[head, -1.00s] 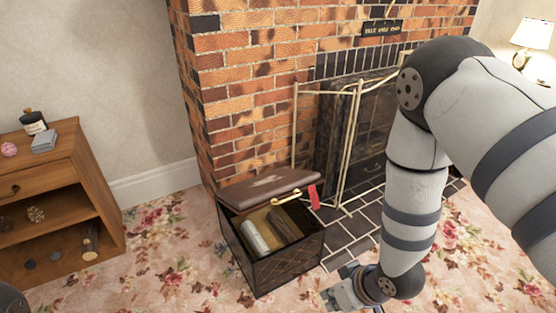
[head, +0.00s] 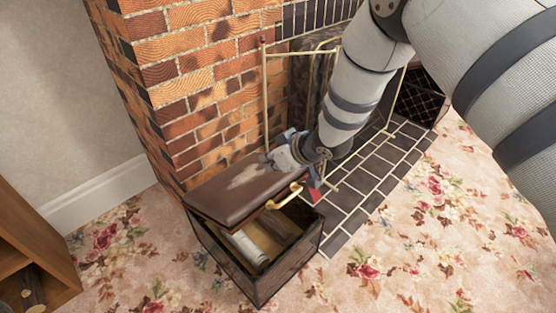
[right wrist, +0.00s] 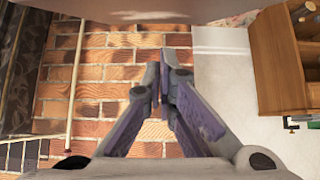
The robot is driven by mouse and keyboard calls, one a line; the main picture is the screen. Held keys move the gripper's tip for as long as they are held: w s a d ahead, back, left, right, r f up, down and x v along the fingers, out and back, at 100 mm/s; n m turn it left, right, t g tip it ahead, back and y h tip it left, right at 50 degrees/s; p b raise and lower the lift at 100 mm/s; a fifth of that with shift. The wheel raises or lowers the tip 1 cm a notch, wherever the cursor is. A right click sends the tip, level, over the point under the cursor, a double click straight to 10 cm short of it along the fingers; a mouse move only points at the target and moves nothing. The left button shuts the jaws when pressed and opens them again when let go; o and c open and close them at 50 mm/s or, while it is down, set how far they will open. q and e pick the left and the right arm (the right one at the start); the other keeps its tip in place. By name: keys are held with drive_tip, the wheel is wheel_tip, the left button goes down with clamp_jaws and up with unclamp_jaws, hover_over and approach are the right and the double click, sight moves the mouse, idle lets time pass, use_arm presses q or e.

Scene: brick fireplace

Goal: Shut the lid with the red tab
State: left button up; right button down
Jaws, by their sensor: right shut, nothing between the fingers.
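The red tab (head: 315,184) hangs at the lid's right end, and a brass handle (head: 284,197) is on the front edge. My right gripper (head: 273,158) is at the far right part of the lid; I cannot tell whether it touches. Its fingers (right wrist: 160,85) are closed together with nothing between them in the right wrist view. My left gripper is out of view.
A pale roll (head: 245,247) lies inside the box. The brick chimney wall (head: 200,80) stands close behind the lid. A brass fire screen (head: 266,95) and dark tiled hearth (head: 375,175) lie to the right. A wooden shelf (head: 30,250) is at left. Floral carpet is clear in front.

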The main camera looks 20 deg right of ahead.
sight(271, 186)
drive_tip(key=f, duration=0.1)
drive_tip(key=w+f, duration=0.1)
drive_tip(key=f, duration=0.1)
drive_tip(key=shift+w+a+f+b, duration=0.1)
drive_tip(key=shift+w+a+b, duration=0.25)
drive_tip(key=shift+s+d+f, duration=0.25)
drive_tip(key=shift+s+f, duration=0.35)
drive_tip(key=shift+f, duration=0.25)
drive_tip(key=shift+s+f, duration=0.2)
drive_tip(key=shift+f, duration=0.15)
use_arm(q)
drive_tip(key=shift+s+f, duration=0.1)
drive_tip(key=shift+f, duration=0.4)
use_arm(e)
drive_tip(key=shift+d, duration=0.1)
